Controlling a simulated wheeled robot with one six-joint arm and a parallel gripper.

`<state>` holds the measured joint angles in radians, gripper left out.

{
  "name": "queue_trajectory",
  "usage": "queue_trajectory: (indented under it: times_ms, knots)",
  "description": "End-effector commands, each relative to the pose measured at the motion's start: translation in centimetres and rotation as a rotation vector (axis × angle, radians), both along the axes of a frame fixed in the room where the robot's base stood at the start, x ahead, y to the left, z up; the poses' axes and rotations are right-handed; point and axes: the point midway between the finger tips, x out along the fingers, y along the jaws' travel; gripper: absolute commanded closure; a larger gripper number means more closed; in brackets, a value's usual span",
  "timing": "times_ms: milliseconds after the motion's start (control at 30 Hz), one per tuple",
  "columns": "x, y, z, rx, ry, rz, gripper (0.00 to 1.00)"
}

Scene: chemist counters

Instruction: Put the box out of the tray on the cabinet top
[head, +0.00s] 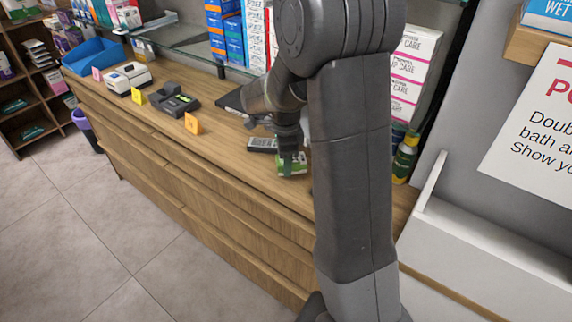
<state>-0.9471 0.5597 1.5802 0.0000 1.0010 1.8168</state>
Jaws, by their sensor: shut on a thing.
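A small green and white box (293,168) is at the front part of the wooden cabinet top (235,165), left of my arm. My gripper (291,153) points down and is shut on the box; its fingers cover part of it. I cannot tell whether the box touches the wood or hangs just above it. A blue tray (92,58) stands at the far left end of the cabinet top. Its inside shows little at this angle.
A dark keyboard-like item (262,145) lies just left of the box. Further left are a black device (175,99), a white device (128,78) and small coloured tags (192,123). Shelves of boxes (415,60) stand behind. My arm hides the cabinet's right part.

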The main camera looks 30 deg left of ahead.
Motion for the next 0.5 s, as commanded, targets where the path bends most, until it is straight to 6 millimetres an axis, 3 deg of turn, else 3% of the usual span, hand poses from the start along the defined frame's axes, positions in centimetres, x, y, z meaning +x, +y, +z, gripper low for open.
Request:
queue_trajectory:
  times_ms: [133, 500]
  knots:
    - [0.0, -0.1, -2.2, -0.003, 0.002, -0.001, 0.76]
    - [0.0, -0.1, -2.8, -0.001, 0.001, -0.001, 0.76]
